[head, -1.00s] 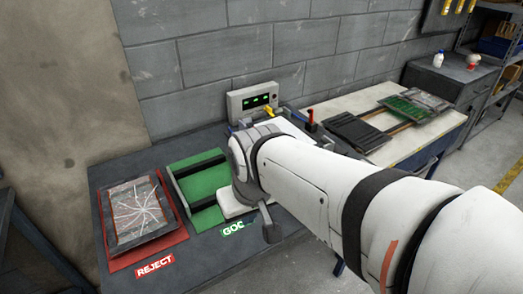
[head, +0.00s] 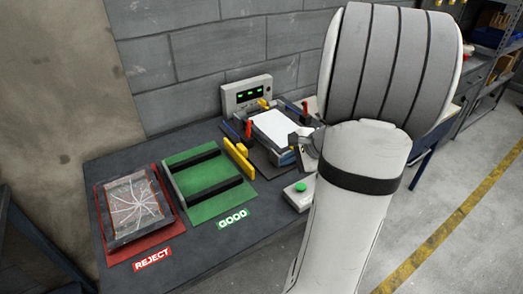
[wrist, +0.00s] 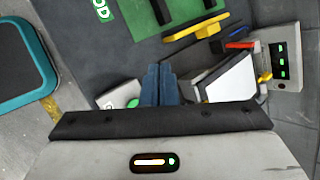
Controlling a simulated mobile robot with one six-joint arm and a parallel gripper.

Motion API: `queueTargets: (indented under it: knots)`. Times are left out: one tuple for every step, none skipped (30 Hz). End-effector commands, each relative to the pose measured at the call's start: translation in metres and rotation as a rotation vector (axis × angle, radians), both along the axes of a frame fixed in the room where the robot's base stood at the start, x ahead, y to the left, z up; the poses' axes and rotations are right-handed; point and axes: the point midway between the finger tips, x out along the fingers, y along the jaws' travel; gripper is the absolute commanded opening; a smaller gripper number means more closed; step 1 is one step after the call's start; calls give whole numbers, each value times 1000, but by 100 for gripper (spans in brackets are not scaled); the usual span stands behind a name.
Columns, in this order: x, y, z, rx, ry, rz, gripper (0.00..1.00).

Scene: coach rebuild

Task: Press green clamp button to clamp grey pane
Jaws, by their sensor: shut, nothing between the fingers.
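The green clamp button (head: 301,187) sits on a small pale box (head: 297,200) at the bench's front, left of my arm. In the wrist view the button (wrist: 132,103) is just left of my fingers, partly hidden. The pane (head: 275,131), looking pale grey to white, lies in the dark fixture behind the button; it also shows in the wrist view (wrist: 232,82). My gripper (wrist: 161,70) has its blue fingers together and empty, between button and fixture in that picture. Finger height above the bench is unclear. In the head view my arm hides much of the gripper.
Red-handled clamps (head: 249,131) and a yellow bar (head: 239,158) stand by the fixture. A display box (head: 247,95) with green lights is behind. Left are the green GOOD tray (head: 180,163) and red REJECT tray (head: 173,226) holding a cracked pane (head: 135,206).

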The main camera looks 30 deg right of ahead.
Motion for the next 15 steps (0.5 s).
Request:
queueTargets:
  knots:
    - [-1,-24,-7,44,-4,-96,0]
    - [-1,-34,-10,65,-9,-143,0]
    - [-2,-46,-13,88,-16,-196,0]
    - [-2,-54,-15,101,-19,-227,0]
    - [-2,-60,-16,113,-24,-254,0]
    - [-3,-66,-18,123,-27,-280,0]
    - [-3,-70,-19,131,-29,-296,0]
    - [-4,-72,-20,135,-30,-307,0]
    - [-4,-74,-20,139,-32,-316,0]
    - [-4,-75,-21,141,-33,-319,0]
    - [-4,-75,-20,142,-33,-320,0]
    - [-4,-75,-20,141,-33,-321,0]
    - [-4,-75,-20,141,-33,-319,0]
    - [-4,-75,-20,141,-33,-319,0]
    - [-4,-74,-20,141,-33,-318,0]
